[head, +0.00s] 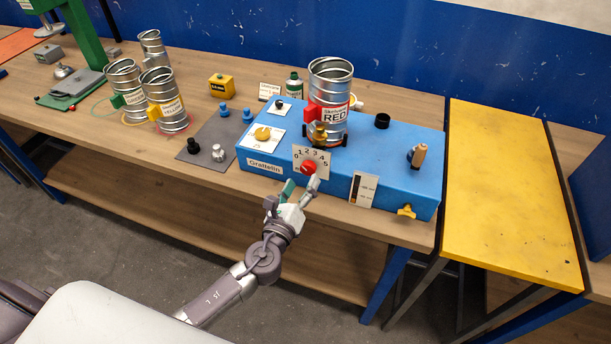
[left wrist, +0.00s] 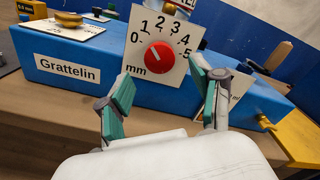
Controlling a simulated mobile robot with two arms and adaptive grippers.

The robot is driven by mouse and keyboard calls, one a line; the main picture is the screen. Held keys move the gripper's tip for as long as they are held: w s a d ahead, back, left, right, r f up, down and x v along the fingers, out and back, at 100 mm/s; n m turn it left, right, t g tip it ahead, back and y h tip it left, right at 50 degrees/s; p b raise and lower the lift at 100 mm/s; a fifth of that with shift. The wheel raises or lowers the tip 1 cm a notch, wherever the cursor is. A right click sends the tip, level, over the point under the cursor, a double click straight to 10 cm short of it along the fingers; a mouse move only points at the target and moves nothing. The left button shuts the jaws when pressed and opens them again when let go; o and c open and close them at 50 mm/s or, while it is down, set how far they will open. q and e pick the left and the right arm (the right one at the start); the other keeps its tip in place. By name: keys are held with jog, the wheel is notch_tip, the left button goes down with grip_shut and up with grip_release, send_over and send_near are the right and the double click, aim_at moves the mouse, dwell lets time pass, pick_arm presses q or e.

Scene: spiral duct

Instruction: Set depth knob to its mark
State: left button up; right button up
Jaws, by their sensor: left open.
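The red depth knob (head: 309,167) sits on a white dial plate (head: 322,157) on the front of the blue Grattelin machine (head: 375,150). In the left wrist view the knob (left wrist: 160,57) faces me, with numbers 0 to 5 and "mm" around it. Its short white pointer line leans to the upper left, roughly toward the 1. My left gripper (head: 301,188) is open just in front of and below the knob. In the wrist view its two green-padded fingers (left wrist: 162,88) stand apart, either side of the knob and nearer to me; they do not appear to touch it. My right gripper is not in view.
A metal duct labelled RED (head: 328,90) stands on the machine. A yellow knob (head: 263,133) is left of the dial, a yellow valve (head: 406,211) low at right. Several ducts (head: 165,98) stand left on the wooden bench. A yellow table (head: 510,190) is at right.

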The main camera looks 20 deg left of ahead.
pick_arm(q)
jog(key=s, duration=0.8)
jog(key=shift+s+a, duration=0.15)
jog(key=shift+s, duration=0.1)
jog(key=s+a+f+n+g+y+b, duration=0.1)
jog(key=s+a+f+n+g, duration=0.2)
jog(key=f, duration=0.8)
jog(key=s+a+f+n+g+b, duration=0.1)
jog(key=s+f+n+g, duration=0.25)
jog(key=f, duration=0.75)
jog(key=s+a+f+n+g+y+b, duration=0.1)
jog(key=s+a+f+n+g, duration=0.3)
jog(key=f, duration=0.7)
jog(key=s+d+f+n+g+b, duration=0.1)
jog(key=s+f+n+g, duration=0.2)
jog(key=s+f+n, duration=0.5)
jog(key=s+d+f+n+g+h+b, duration=0.1)
jog(key=s+f+n+g+b, duration=0.1)
jog(key=s+f+n, duration=0.6)
jog(key=s+f, duration=0.2)
jog(key=s, duration=0.3)
jog(key=s+f+g, duration=0.1)
jog(key=s+f, duration=0.2)
jog(key=s, duration=0.3)
jog(key=shift+f+n, duration=0.35)
